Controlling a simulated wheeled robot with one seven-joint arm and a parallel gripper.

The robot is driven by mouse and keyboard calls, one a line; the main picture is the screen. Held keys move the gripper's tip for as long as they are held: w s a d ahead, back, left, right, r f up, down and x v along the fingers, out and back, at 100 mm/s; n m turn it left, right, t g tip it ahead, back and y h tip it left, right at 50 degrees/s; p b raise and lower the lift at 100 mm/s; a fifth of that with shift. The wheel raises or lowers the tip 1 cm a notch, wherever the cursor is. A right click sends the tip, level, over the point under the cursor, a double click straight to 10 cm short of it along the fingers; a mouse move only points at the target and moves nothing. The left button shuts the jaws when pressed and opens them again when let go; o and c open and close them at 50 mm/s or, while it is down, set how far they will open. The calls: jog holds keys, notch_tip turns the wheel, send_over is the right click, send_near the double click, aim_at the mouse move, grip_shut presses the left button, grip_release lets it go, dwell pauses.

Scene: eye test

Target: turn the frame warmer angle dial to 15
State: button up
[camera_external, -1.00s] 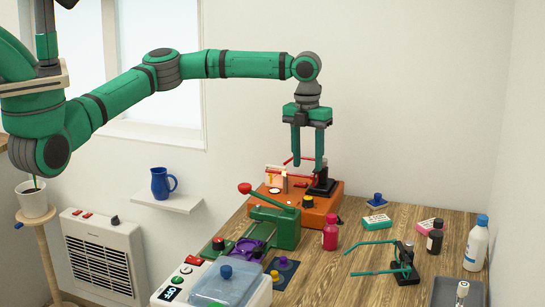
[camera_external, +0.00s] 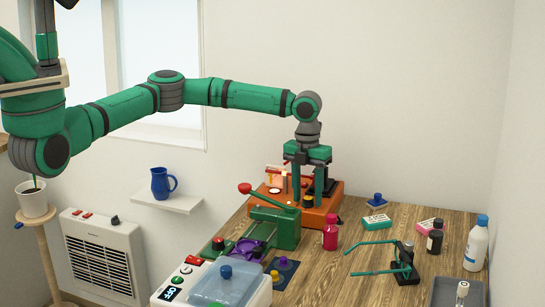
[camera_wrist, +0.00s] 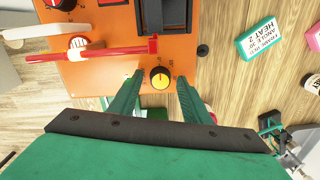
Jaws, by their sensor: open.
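The frame warmer looks to be the orange box (camera_external: 331,205) on the back of the bench, also in the wrist view (camera_wrist: 112,22). An orange-yellow dial (camera_wrist: 160,77) with a dark rim sits on its face. My gripper (camera_external: 306,199) is low over the box, pointing down. In the wrist view my gripper (camera_wrist: 160,80) is open, with one green finger on each side of the orange-yellow dial. I cannot tell whether the fingers touch it.
A black upright part (camera_wrist: 175,14) stands close by. A green press (camera_external: 283,232), a dark pink bottle (camera_external: 330,236) and a green card box (camera_external: 376,221) are nearby.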

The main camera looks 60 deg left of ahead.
jog(key=shift+c, duration=0.4)
jog(key=c, duration=1)
jog(key=shift+o, duration=0.2)
jog(key=m, duration=0.5)
jog(key=shift+m, duration=2.5)
